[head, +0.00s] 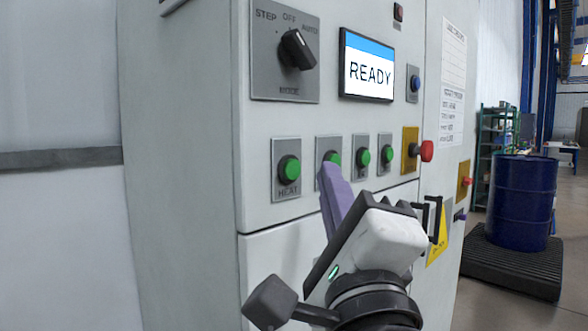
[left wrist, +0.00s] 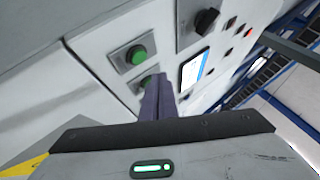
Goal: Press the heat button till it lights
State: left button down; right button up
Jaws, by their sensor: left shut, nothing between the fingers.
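The heat button (head: 289,168) is a round green button on a grey plate labelled HEAT, leftmost in a row of green buttons on the cabinet front. I cannot tell whether it is lit. In the left wrist view the heat button (left wrist: 138,55) is uncovered, above the fingers. My left gripper (head: 332,174) is shut and empty, its purple fingers pointing at the panel. In the head view its tips overlap the second green button (head: 332,157), right of the heat button. Whether the tips touch the panel is unclear. My right gripper is out of view.
Above the buttons are a mode knob (head: 295,48) and a screen (head: 367,65) reading READY. A red knob (head: 427,151) on a yellow plate sticks out at the right of the row. A blue barrel (head: 524,202) stands on a black pallet (head: 510,262) further right.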

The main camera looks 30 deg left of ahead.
pick_arm(q)
jog(key=shift+w+a+p, duration=0.15)
jog(key=shift+w+a, duration=0.1)
jog(key=shift+a, duration=0.4)
jog(key=shift+w+a+p, duration=0.15)
jog(key=shift+w+a, duration=0.1)
jog(key=shift+a, duration=0.4)
jog(key=shift+a, duration=0.1)
dwell(1.0)
jog(key=shift+w+a, duration=0.15)
jog(key=shift+a, duration=0.15)
jog(key=shift+w+a+p, duration=0.1)
jog(key=shift+a+p, duration=0.3)
dwell(0.9)
jog(key=shift+d, duration=0.1)
jog(key=shift+s+d, duration=0.25)
jog(key=shift+d, duration=0.4)
jog(key=d, duration=0.1)
jog(key=s+d, duration=0.1)
jog(key=d, duration=0.2)
jog(key=shift+s+d, duration=0.4)
